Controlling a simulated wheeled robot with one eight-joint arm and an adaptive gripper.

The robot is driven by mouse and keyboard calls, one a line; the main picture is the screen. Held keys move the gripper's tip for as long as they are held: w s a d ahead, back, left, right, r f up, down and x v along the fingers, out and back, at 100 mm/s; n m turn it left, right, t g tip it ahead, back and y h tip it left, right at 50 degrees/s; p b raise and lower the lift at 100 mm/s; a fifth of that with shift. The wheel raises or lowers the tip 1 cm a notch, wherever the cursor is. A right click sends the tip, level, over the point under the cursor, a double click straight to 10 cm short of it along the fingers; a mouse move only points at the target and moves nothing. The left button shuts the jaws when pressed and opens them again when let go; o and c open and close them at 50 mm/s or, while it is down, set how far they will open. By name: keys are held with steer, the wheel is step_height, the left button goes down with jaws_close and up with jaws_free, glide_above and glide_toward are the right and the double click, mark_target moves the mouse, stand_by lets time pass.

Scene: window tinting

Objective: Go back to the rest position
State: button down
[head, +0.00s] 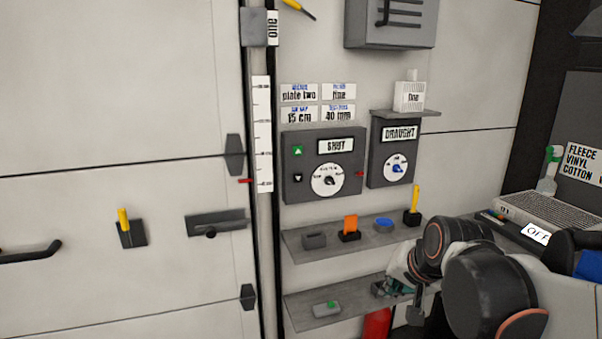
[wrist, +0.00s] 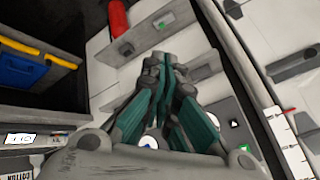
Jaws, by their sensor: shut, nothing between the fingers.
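My gripper (head: 384,290) is at the right end of the lower wall shelf (head: 310,318) in the head view, partly hidden by my own arm. In the wrist view my gripper (wrist: 165,68) has its teal fingers closed together at the tips. Nothing shows between them. The fingers are in front of the wall shelves and hide part of them.
The upper shelf (head: 350,244) holds a grey block, an orange piece (head: 350,224), a blue round piece (head: 384,222) and a yellow-handled tool (head: 415,200). A green-topped item (head: 327,308) lies on the lower shelf. A red cylinder (head: 377,324) stands below.

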steer(key=s+d+f+n+h, duration=0.1)
steer(key=s+n, duration=0.4)
steer(key=s, duration=1.1)
steer(key=shift+s+d+f+n, duration=0.15)
steer(key=shift+s+f+n, duration=0.1)
steer(key=shift+n, duration=0.15)
